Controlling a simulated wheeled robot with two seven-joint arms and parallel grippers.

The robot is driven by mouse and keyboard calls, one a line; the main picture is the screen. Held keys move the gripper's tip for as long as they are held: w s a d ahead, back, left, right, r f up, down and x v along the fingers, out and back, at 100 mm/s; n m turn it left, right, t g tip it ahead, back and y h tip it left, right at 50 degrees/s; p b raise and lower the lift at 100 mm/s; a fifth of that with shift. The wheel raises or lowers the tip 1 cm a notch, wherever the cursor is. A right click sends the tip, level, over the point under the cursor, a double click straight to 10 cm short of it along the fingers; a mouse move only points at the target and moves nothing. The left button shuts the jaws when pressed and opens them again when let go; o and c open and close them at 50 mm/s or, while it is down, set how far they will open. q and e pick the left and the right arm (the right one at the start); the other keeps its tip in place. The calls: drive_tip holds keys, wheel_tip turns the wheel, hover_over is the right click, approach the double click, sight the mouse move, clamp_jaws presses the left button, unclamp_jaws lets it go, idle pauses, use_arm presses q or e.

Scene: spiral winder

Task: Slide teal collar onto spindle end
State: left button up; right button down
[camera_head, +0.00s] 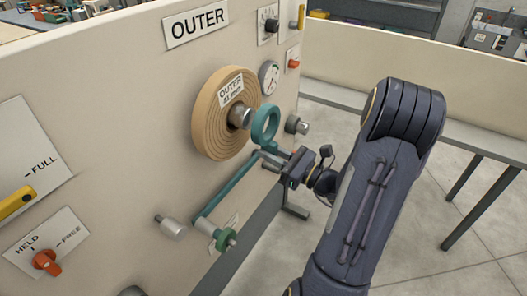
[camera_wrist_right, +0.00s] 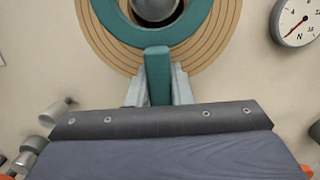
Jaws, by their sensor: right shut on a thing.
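The teal collar (camera_head: 265,125) is a ring with a short tab at its lower side. My right gripper (camera_head: 272,155) is shut on that tab and holds the ring upright. The grey spindle end (camera_head: 240,117) sticks out of the centre of the tan coil labelled OUTER (camera_head: 212,120). In the head view the ring is just right of the spindle end, seemingly in front of it with a gap. In the right wrist view the collar (camera_wrist_right: 128,28) surrounds the spindle end (camera_wrist_right: 155,8) in the picture; its top is cut off. My left gripper is not in view.
A teal arm (camera_head: 228,185) with a green knob (camera_head: 225,239) lies below the coil. Grey pegs (camera_head: 172,228) and (camera_head: 297,126) stick out of the panel nearby. A round gauge (camera_head: 268,76) is above right. The floor right of my arm is clear up to a bench.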

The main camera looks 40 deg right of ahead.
sight(237, 139)
drive_tip(key=shift+f+x, duration=0.2)
drive_tip(key=shift+x, duration=1)
drive_tip(key=shift+f+x, duration=0.15)
drive_tip(key=shift+x, duration=1.05)
drive_tip(key=shift+f+x, duration=0.2)
drive_tip(key=shift+x, duration=1)
drive_tip(key=shift+w+a+f, duration=0.15)
drive_tip(key=shift+w, duration=0.25)
drive_tip(key=c, duration=0.7)
unclamp_jaws()
drive_tip(key=shift+c, duration=0.2)
drive_tip(key=shift+r+v, duration=0.2)
drive_tip(key=shift+v, duration=1.15)
drive_tip(key=shift+r+v, duration=0.2)
drive_tip(key=shift+v, duration=1.1)
drive_tip(key=shift+r+v, duration=0.2)
drive_tip(key=shift+v, duration=1.15)
